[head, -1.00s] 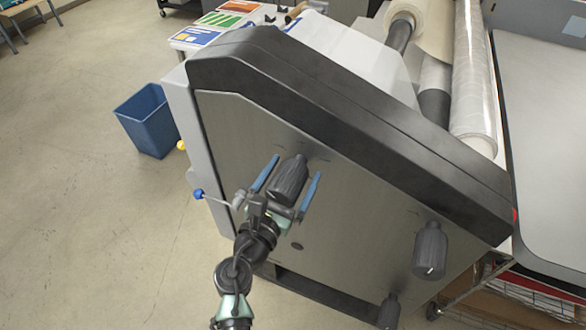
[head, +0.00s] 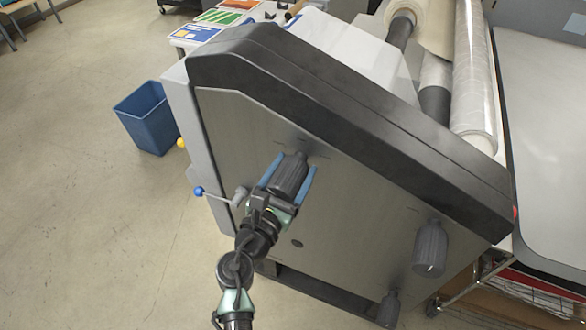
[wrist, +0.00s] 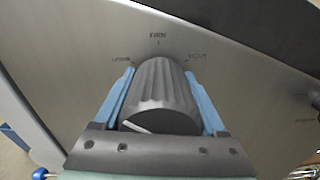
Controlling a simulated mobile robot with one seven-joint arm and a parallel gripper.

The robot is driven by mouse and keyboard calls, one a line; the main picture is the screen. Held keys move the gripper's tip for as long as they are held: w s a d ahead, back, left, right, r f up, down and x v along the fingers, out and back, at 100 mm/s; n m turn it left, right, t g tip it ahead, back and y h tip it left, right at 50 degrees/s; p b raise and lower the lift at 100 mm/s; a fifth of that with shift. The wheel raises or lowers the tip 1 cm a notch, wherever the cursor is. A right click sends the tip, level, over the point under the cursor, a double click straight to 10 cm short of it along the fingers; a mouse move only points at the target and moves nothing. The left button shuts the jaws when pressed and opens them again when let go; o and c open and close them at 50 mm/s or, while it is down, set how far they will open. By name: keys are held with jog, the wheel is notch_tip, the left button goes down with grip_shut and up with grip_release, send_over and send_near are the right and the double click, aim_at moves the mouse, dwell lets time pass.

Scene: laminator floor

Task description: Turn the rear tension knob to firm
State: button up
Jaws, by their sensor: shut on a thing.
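A dark grey ribbed knob (head: 289,176) stands out from the grey side panel of the laminator. My gripper (head: 287,178) is shut on it, with one blue finger on each side.
A second ribbed knob (head: 429,249) is on the same panel to the right, and a third (head: 389,309) is lower down. A blue-tipped lever (head: 199,192) is left of my gripper. A blue bin (head: 148,119) stands on the open floor at left.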

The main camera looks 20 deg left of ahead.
jog(key=shift+f+m, duration=0.1)
jog(key=shift+m, duration=0.2)
jog(key=m+b, duration=0.3)
jog(key=shift+f+m, duration=0.15)
jog(key=shift+m, duration=0.15)
jog(key=m+b, duration=0.3)
jog(key=m, duration=0.2)
jog(key=shift+m+b, duration=0.3)
jog(key=o, duration=1.3)
jog(key=shift+s, duration=0.1)
jog(key=s+b, duration=0.2)
jog(key=s, duration=0.4)
jog(key=s+b, duration=0.2)
jog(key=s, duration=0.5)
jog(key=shift+a, duration=0.2)
